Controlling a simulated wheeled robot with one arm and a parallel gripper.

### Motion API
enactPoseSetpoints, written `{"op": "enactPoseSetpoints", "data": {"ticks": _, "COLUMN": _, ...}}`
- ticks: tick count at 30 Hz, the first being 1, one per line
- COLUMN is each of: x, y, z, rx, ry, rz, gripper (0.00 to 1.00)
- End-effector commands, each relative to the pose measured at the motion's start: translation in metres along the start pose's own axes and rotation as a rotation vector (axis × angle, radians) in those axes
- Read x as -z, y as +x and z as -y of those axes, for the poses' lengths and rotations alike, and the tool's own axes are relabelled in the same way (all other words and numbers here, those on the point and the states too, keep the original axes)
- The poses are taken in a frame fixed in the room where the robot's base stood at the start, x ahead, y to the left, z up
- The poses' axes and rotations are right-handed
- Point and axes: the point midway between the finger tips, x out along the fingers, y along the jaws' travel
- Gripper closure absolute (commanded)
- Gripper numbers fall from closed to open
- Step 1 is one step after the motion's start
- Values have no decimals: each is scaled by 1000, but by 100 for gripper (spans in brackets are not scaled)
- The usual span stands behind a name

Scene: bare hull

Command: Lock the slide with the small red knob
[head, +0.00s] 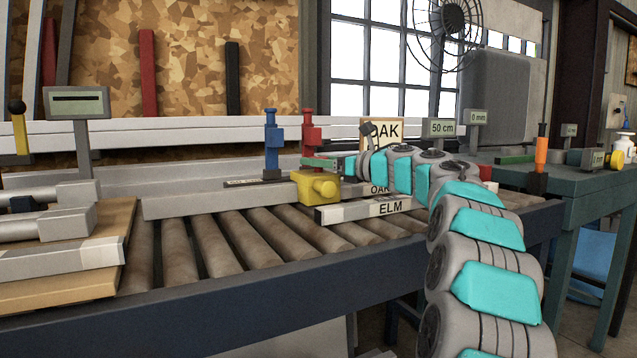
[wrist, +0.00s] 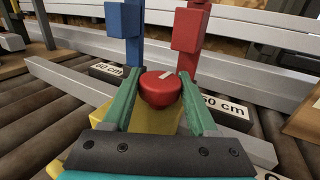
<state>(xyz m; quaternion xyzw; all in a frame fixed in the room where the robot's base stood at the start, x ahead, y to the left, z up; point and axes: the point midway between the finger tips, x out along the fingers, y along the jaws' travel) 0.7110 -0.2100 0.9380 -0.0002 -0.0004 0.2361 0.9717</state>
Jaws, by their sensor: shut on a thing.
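The small red knob (wrist: 160,92) has a pale mark on its top and sits over the yellow slide (wrist: 160,120) in the wrist view. My gripper (wrist: 158,84) has its green fingers on either side of the knob, shut on it. In the head view the yellow slide (head: 309,184) sits on a grey rail (head: 220,199), with a round yellow knob on its front. My gripper (head: 320,163) is just above the slide there, and the red knob is hidden. The pale mark's exact angle is hard to judge.
A blue post (head: 271,145) and a red post (head: 311,138) stand just behind the slide. Boards marked ELM (head: 370,209) and OAK lie right of it on the rollers (head: 245,238). Front rollers are clear.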

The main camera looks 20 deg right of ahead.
Motion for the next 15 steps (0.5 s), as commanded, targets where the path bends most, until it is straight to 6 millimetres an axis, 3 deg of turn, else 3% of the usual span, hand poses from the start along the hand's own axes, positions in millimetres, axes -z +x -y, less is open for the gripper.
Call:
{"op": "enactPoseSetpoints", "data": {"ticks": 1, "x": 8, "y": -1, "z": 1, "rx": 16, "ry": -4, "rz": -2, "gripper": 97}}
{"op": "enactPoseSetpoints", "data": {"ticks": 15, "x": 1, "y": -1, "z": 0, "rx": 158, "ry": -2, "rz": 0, "gripper": 97}}
